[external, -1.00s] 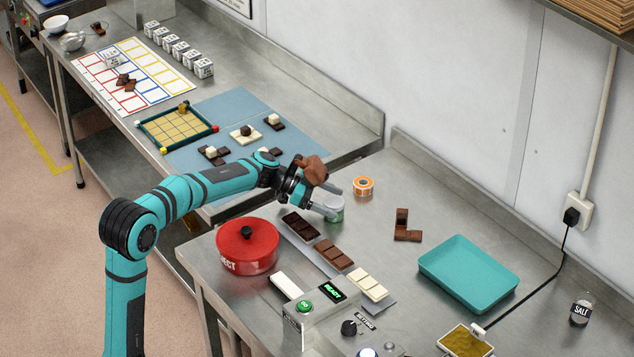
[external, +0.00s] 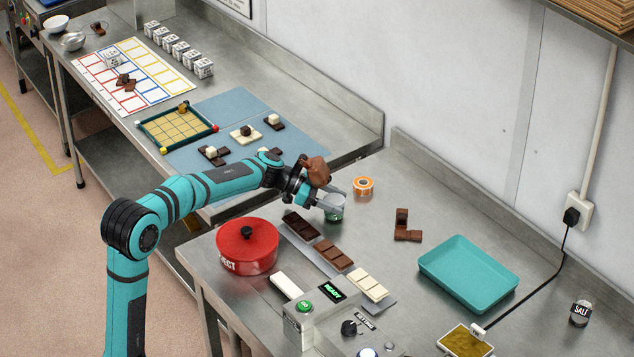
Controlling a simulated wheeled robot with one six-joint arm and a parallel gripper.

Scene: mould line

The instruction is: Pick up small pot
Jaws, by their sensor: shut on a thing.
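The small pot (external: 335,213) is a small green and grey container at the back of the near steel table, left of the orange roll. My gripper (external: 334,201) is at the pot from the upper left, with its fingers shut on the pot's upper part. The fingers hide part of the pot. I cannot tell whether its base touches the table.
A red lidded pot (external: 247,247), chocolate bars (external: 334,255) on a grey strip and an orange roll (external: 363,187) stand nearby. A brown L-shaped block (external: 406,226) and a teal tray (external: 468,274) lie right. The steel between roll and L-shaped block is clear.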

